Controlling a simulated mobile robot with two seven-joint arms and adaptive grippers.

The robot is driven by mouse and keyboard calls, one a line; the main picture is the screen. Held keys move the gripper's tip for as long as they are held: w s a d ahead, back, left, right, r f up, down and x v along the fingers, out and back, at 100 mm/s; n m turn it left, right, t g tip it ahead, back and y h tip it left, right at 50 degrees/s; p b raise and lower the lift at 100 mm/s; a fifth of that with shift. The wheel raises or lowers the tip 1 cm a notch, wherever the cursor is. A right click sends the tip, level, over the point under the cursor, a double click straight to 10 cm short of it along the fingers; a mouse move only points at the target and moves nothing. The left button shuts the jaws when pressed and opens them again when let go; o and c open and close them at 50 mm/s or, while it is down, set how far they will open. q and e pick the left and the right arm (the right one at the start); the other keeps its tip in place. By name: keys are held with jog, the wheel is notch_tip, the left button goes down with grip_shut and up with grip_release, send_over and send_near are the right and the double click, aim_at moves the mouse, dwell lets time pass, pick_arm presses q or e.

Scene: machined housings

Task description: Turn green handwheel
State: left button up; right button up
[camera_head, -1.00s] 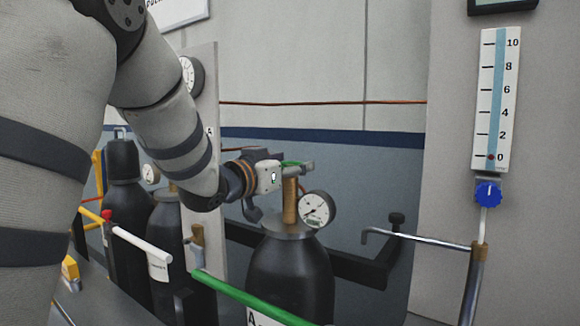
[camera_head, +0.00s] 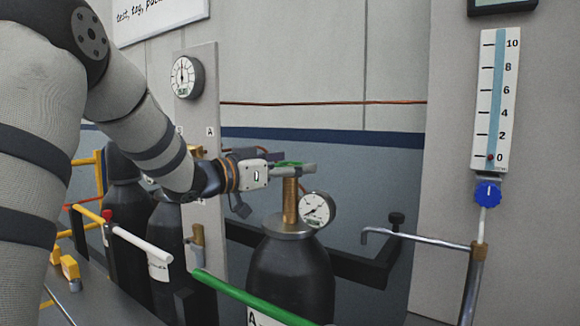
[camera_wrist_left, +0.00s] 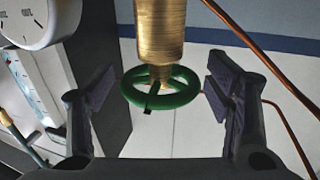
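The green handwheel (camera_head: 287,164) sits on top of the brass valve (camera_head: 290,200) of the dark cylinder (camera_head: 289,275) marked A. My left gripper (camera_head: 296,169) is at the handwheel, with a grey finger lying along its near side and hiding part of it. In the left wrist view the green ring (camera_wrist_left: 143,99) lies between the two finger pads, under the brass valve stem (camera_wrist_left: 160,35). The left gripper (camera_wrist_left: 161,92) is open, with a small gap visible between each pad and the rim. My right gripper is not in view.
A round gauge (camera_head: 318,209) sits on the valve's right side, close to my fingers. A green bar (camera_head: 245,297) crosses before the cylinder. More dark cylinders stand left. A metal crank (camera_head: 415,238) and a blue knob (camera_head: 488,194) are on the right.

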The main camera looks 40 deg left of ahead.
pick_arm(q)
jog(key=shift+s, duration=0.1)
jog(key=s+a, duration=0.2)
jog(key=s, duration=0.9)
jog(key=shift+s, duration=0.35)
